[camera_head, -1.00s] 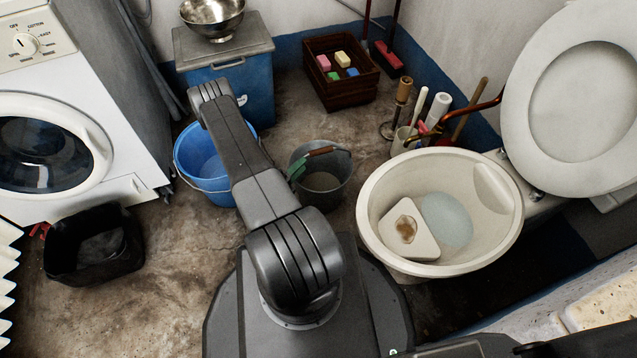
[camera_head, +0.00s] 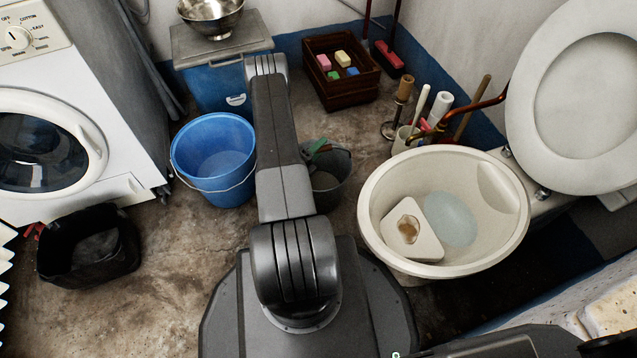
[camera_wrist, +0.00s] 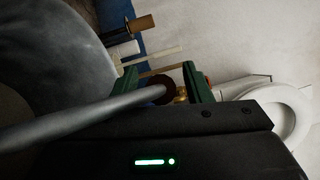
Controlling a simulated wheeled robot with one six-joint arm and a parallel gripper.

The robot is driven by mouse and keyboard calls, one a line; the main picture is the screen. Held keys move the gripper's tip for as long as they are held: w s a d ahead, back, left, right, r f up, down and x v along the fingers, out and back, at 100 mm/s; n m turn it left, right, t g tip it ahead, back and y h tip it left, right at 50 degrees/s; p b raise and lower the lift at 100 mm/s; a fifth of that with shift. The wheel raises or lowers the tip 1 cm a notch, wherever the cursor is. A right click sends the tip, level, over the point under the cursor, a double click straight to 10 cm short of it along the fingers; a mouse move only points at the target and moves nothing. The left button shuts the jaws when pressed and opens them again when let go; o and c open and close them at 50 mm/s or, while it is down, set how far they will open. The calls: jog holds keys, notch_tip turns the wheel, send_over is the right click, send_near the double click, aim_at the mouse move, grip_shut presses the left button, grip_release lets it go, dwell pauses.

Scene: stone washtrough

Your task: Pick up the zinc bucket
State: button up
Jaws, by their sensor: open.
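The zinc bucket (camera_head: 333,192) is the small grey pail standing on the floor in the head view, partly hidden behind my arm. In the wrist view its grey wall (camera_wrist: 55,50) fills the upper left, and its grey bail (camera_wrist: 70,123) runs in from the left. The bail's dark brown grip (camera_wrist: 158,92) appears between the two green fingers of my gripper (camera_wrist: 163,78), which are open and apart. Whether they touch the grip I cannot tell. In the head view only a bit of green finger (camera_head: 318,146) shows above the bucket.
A blue bucket (camera_head: 215,160) stands left of the zinc bucket. The white toilet-like basin (camera_head: 375,235) is close on the right, with brushes in a holder (camera_head: 402,142) behind it. A dark crate (camera_head: 340,95) with coloured blocks stands behind. Bare floor (camera_head: 165,270) lies front left.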

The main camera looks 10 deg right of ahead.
jog(key=shift+w+d, duration=0.2)
jog(key=shift+d, duration=0.05)
jog(key=shift+a, duration=0.1)
grip_shut()
dwell(1.2)
